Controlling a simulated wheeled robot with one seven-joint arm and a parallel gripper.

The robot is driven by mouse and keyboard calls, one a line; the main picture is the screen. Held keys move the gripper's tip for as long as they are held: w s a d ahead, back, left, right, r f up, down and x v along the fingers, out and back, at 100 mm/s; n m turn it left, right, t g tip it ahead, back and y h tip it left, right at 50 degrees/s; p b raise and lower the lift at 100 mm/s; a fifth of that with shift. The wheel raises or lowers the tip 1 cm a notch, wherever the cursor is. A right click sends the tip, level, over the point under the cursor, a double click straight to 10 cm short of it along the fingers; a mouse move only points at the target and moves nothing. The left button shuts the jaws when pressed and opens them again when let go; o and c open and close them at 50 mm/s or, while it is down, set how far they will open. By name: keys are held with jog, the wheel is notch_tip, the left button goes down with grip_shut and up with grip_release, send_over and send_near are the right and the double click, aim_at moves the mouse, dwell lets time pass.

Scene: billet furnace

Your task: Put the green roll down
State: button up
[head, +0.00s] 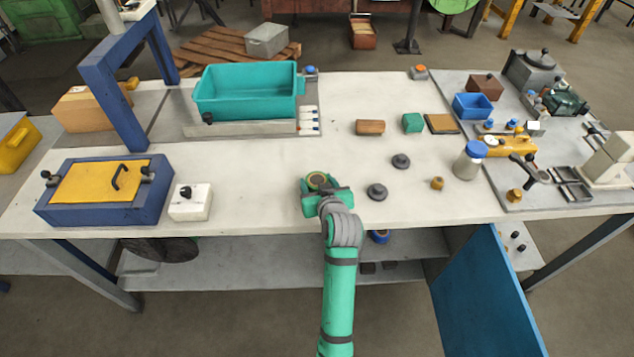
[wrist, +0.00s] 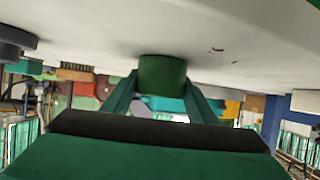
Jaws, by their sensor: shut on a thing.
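The green roll (head: 318,180) is at my gripper (head: 322,188), near the front edge of the white bench top (head: 250,172). Its round upper end shows a yellowish ring in the head view. In the wrist view, which looks upside down, the green roll (wrist: 162,74) sits between the two fingers of my gripper (wrist: 162,92), and the fingers are shut on it. Its end meets the white surface in that picture, with a dark shade around it. It is at or very close to the bench top; I cannot tell if it bears on it.
Two dark grey knobbed discs (head: 377,192) (head: 401,161) stand to the right, with a small brass piece (head: 437,183) beyond. A white block (head: 190,203) and a blue box with yellow lid (head: 105,190) stand left. A teal bin (head: 247,92) is behind. Bench between is clear.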

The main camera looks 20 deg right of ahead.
jog(key=o, duration=1.1)
jog(key=shift+s+r, duration=0.1)
jog(key=shift+r, duration=0.05)
jog(key=v, duration=1.1)
jog(key=shift+s+r, duration=0.15)
jog(key=shift+s, duration=0.2)
